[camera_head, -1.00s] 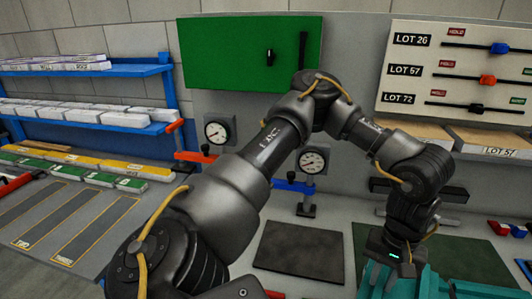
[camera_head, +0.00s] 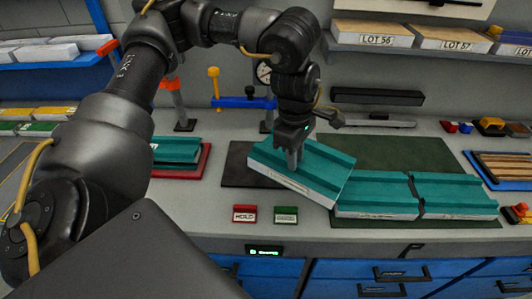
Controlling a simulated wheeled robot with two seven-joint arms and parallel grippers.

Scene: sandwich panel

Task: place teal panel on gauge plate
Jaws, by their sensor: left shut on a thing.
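My left gripper (camera_head: 291,160) points down and is shut on a teal panel (camera_head: 322,163) with a pale front edge. The held panel is tilted, and its right end overlaps the near teal panel beside it. It hangs over the right part of a dark flat plate (camera_head: 240,176), which looks like the gauge plate; whether they touch I cannot tell. Two more teal panels, a middle one (camera_head: 375,190) and a right one (camera_head: 455,190), lie on a dark green mat (camera_head: 400,150). My right gripper is not in view.
A red tray (camera_head: 205,160) with teal panels stands left of the dark plate, partly behind my arm. A dial gauge (camera_head: 263,74) stands behind. Red (camera_head: 244,213) and green (camera_head: 286,214) label blocks lie in front. A tray with wooden strips (camera_head: 505,166) is at right.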

